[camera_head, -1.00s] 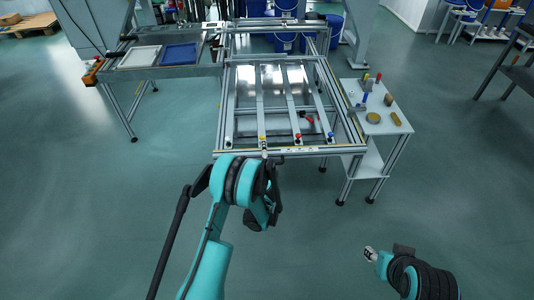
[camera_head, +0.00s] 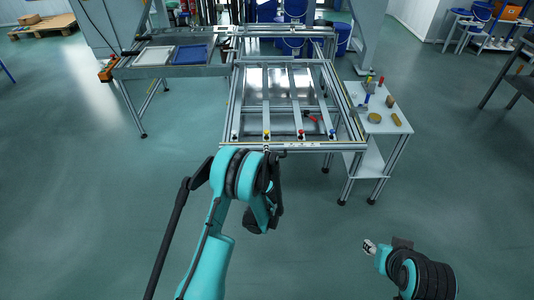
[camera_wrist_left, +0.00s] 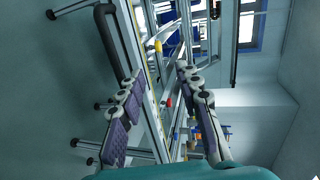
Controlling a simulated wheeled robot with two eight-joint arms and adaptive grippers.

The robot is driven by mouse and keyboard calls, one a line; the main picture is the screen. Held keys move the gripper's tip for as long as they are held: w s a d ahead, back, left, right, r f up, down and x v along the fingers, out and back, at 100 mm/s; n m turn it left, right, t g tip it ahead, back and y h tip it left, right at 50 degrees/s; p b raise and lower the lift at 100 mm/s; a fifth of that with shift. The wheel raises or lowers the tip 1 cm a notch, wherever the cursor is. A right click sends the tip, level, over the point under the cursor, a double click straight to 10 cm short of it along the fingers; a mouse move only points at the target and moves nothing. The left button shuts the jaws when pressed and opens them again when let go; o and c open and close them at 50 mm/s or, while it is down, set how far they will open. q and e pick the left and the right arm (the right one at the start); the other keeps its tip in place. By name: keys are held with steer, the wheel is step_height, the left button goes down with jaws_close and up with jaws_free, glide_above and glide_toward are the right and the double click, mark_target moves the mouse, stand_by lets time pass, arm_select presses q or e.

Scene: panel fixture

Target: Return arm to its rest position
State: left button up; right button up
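My left arm (camera_head: 212,250) is teal and black and reaches up from the lower left to just in front of the panel fixture. Its gripper is hard to make out in the head view, near the fixture's front rail (camera_head: 300,147). In the left wrist view, my left gripper (camera_wrist_left: 160,72) has its two fingers spread, with nothing held between them. Fixture rails and coloured knobs show beyond the fingers. My right gripper (camera_head: 370,247) is low at the right over open floor, apart from the fixture. Its fingers are too small to tell whether they are open.
A white side table (camera_head: 382,127) with small blocks and tools stands right of the fixture. A bench with a blue tray (camera_head: 192,54) and a white tray (camera_head: 154,56) stands at the back left. Blue buckets (camera_head: 296,10) are behind. The green floor (camera_head: 100,220) is clear around my arms.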

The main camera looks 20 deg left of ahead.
arm_select(q)
steer(key=s+a+r+n+g+h, duration=0.15)
steer(key=s+r+n+g, duration=0.25)
steer(key=s+r+n, duration=0.75)
steer(key=s+d+r+n+g+h, duration=0.1)
steer(key=s+d+r, duration=0.1)
steer(key=s, duration=0.7)
steer(key=s+d+r+g+h, duration=0.1)
steer(key=s+r, duration=0.1)
steer(key=s, duration=0.7)
steer(key=s+d+r+n+g+h, duration=0.1)
steer(key=s+d, duration=0.1)
steer(key=s, duration=0.7)
steer(key=shift+s+d+r+n, duration=0.35)
steer(key=shift+r, duration=0.05)
steer(key=shift+h, duration=0.25)
